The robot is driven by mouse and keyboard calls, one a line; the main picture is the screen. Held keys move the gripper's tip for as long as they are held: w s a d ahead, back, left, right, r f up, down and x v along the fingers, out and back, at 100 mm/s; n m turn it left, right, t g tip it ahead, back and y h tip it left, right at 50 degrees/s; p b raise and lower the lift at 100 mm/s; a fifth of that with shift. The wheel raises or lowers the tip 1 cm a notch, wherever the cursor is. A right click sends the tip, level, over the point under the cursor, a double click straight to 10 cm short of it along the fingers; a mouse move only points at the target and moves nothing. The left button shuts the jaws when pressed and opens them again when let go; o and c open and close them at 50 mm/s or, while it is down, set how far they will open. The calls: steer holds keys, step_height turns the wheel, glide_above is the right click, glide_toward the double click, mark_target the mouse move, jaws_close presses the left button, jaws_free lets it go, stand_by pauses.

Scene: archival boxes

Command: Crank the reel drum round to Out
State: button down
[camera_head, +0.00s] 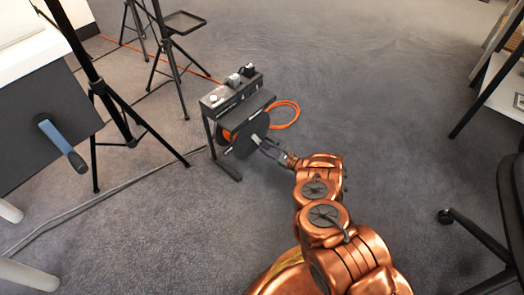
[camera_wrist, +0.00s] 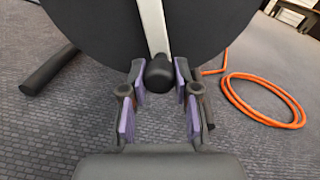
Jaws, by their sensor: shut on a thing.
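The reel drum (camera_head: 246,134) is a dark disc on a black stand on the carpet, left of centre in the head view; it fills the top of the wrist view (camera_wrist: 100,30). A pale crank arm (camera_wrist: 153,25) runs down its face to a black handle knob (camera_wrist: 158,73). My gripper (camera_head: 268,149) reaches the crank from the right. In the wrist view its purple-padded fingers (camera_wrist: 159,95) are shut on the crank handle, one on each side. The Out mark is not readable in either view.
An orange cable coil (camera_head: 287,115) lies right of the reel. Black tripod legs (camera_head: 110,95) stand to the left, with cables on the floor. A dark panel with a blue lever (camera_head: 62,143) is at far left. A chair (camera_head: 480,235) is at right; open carpet lies between.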

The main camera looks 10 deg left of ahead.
steer(key=shift+a+r, duration=0.1)
steer(key=shift+a, duration=0.15)
steer(key=c, duration=1.2)
jaws_free()
steer(key=o, duration=0.3)
steer(key=shift+d, duration=0.15)
steer(key=shift+o, duration=0.2)
glide_toward(258, 127)
steer(key=x, duration=0.2)
steer(key=f+x, duration=0.1)
steer(key=x, duration=0.2)
steer(key=shift+w+f, duration=0.1)
steer(key=shift+r, duration=0.65)
